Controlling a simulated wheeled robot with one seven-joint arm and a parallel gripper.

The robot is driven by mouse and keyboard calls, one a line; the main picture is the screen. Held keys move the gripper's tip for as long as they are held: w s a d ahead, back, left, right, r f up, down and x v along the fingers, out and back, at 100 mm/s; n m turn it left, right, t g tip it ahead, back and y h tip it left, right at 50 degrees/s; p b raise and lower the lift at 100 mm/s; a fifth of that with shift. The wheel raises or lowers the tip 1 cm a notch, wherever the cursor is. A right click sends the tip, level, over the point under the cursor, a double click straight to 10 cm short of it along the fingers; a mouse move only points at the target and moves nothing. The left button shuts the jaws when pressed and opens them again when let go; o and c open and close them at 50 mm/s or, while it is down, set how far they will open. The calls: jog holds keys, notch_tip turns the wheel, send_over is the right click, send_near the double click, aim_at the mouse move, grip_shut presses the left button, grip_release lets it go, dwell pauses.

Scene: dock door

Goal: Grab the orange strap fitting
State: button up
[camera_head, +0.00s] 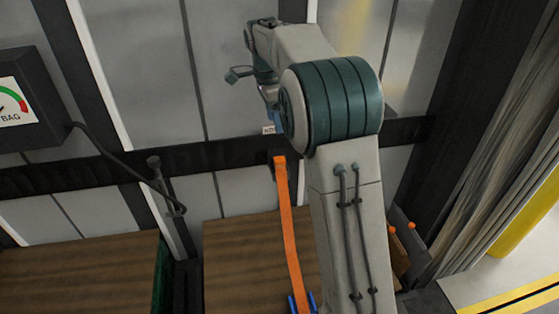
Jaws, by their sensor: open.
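The orange strap (287,220) hangs from the dark horizontal rail on the wall. Its upper end, with the orange fitting (279,161), sits against the rail at a small dark block. The strap runs down over a brown wooden surface to blue parts (302,302) at the bottom edge of the picture. My gripper (268,94) is above the fitting, apart from it in the picture, and is partly hidden by my own arm. It is open, and I see nothing held in it. The depth between gripper and fitting is hard to judge.
The dark rail (220,157) crosses the panelled wall. A gauge box (22,105) with a hanging black cable (115,157) is at left. Brown wooden boxes (75,275) stand below the rail. A grey curtain (500,150) and yellow-marked floor are at right.

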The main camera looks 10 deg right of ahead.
jog(key=w+m, duration=0.1)
jog(key=p, duration=0.1)
send_over(279, 159)
jog(key=f, duration=0.8)
jog(key=shift+w+a+f, duration=0.2)
jog(key=shift+a, duration=0.15)
jog(key=shift+s+d+f+p, duration=0.15)
jog(key=shift+f+p, duration=0.3)
jog(key=shift+f, duration=0.9)
jog(key=shift+d+f+p, duration=0.15)
jog(key=shift+f+p, duration=0.3)
jog(key=shift+f, duration=0.85)
grip_shut()
